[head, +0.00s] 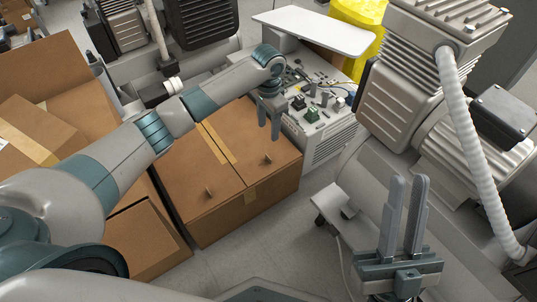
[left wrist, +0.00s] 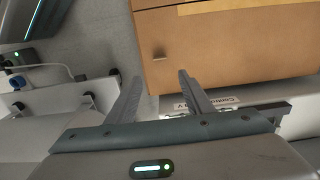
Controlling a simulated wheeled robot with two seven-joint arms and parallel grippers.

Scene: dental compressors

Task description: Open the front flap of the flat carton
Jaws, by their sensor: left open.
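The flat carton (head: 180,175) is a brown box on the floor in the middle of the head view, with tape across its top. Its top has two small tabs, a near-left one (head: 208,191) and a right one (head: 267,160). The carton top looks closed. My left gripper (head: 269,138) is open and empty, pointing down near the carton's back right corner. In the left wrist view, one tab (left wrist: 159,57) of the carton (left wrist: 225,50) shows just beyond the spread fingertips (left wrist: 160,76), apart from them. My right gripper (head: 408,180) points up at lower right, empty, its fingers apart.
An open carton (head: 60,70) stands at left and another brown box (head: 140,240) at near left. A grey control unit (head: 325,135) with switches adjoins the carton's back right. Large compressors (head: 400,100) fill the right. Bare floor (head: 265,235) lies in front of the carton.

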